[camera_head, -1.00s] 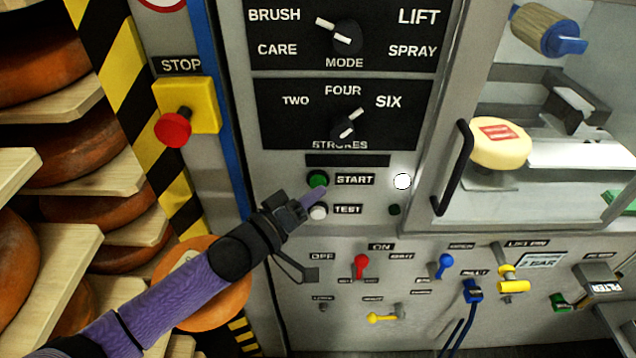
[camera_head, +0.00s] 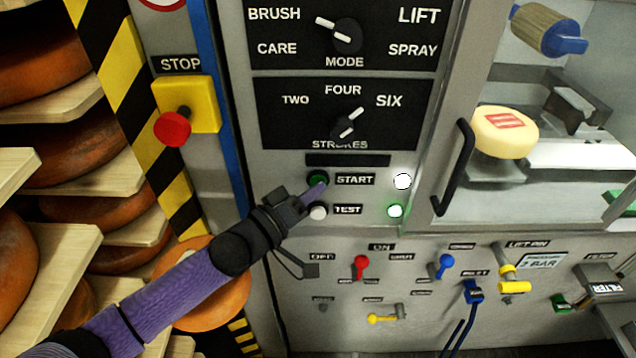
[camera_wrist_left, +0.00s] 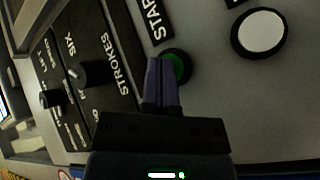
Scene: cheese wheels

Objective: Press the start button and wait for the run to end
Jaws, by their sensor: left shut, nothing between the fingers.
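The green start button (camera_head: 317,179) sits left of the START label on the grey panel. My left gripper (camera_head: 322,187) is shut and empty, with its purple fingertips at the lower right of the button. In the left wrist view the shut fingers (camera_wrist_left: 161,66) overlap part of the start button (camera_wrist_left: 177,66); whether they touch it or are just in front, I cannot tell. Right of the label a white lamp (camera_head: 402,181) is lit, and below it a green lamp (camera_head: 395,211) is lit. My right gripper is not in view.
The white test button (camera_head: 318,212) is just below the start button, close to my gripper. A red stop button (camera_head: 173,128) on a yellow box is at the left. The mode knob (camera_head: 347,36) and strokes knob (camera_head: 347,127) are above. A cheese wheel (camera_head: 505,131) sits behind the glass door.

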